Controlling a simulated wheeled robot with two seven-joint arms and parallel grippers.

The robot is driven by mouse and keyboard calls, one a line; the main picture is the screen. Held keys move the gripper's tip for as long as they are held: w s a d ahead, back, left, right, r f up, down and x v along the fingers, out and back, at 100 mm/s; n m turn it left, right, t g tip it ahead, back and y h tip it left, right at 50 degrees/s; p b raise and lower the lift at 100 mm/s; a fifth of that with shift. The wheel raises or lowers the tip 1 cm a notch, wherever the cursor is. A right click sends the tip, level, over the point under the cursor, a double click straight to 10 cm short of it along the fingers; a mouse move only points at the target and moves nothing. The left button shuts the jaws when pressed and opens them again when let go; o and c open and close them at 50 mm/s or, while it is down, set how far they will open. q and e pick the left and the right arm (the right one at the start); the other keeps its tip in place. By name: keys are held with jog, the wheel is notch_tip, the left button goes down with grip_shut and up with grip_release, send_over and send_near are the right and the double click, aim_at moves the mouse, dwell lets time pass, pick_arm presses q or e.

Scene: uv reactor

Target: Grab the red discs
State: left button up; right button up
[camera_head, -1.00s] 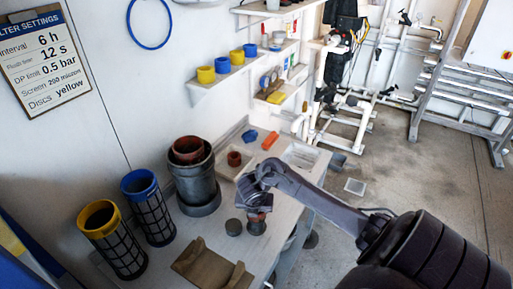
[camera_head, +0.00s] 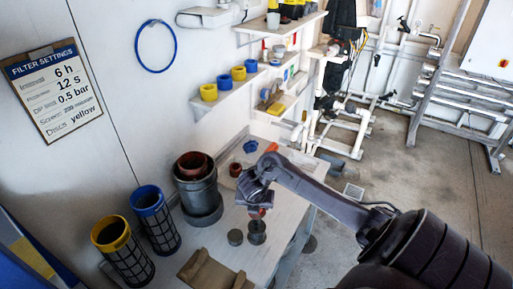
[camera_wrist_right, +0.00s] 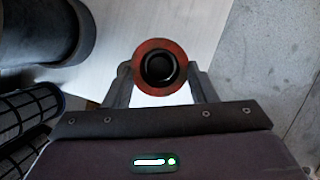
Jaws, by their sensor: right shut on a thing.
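My right gripper (camera_head: 258,209) is shut on a red disc (camera_head: 257,214), held just above a short dark grey cylinder (camera_head: 257,233) on the bench. In the right wrist view the red disc (camera_wrist_right: 138,71) is a ring with a dark centre, between the two fingers (camera_wrist_right: 160,85). The gripper hides part of the disc in the head view. Another reddish-brown ring (camera_head: 235,169) lies in a shallow tray farther back. A reddish-brown cup-like part (camera_head: 192,161) sits in the top of a grey housing (camera_head: 199,187). My left gripper is not in view.
Blue-topped (camera_head: 157,222) and yellow-topped (camera_head: 121,252) mesh filters stand left, with a brown cradle (camera_head: 213,272) in front. Yellow and blue rings (camera_head: 223,82) sit on a wall shelf. A settings sign (camera_head: 64,91) names yellow discs.

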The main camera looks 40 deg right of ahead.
jog(key=shift+a+r+b, duration=0.1)
jog(key=shift+r+b, duration=0.25)
jog(key=shift+r, duration=0.2)
jog(key=r, duration=0.2)
jog(key=w+r, duration=0.1)
jog(key=r, duration=0.1)
jog(key=shift+a+r, duration=0.15)
jog(key=r, duration=0.3)
jog(key=s+r, duration=0.1)
jog(key=r, duration=0.1)
jog(key=shift+r, duration=0.35)
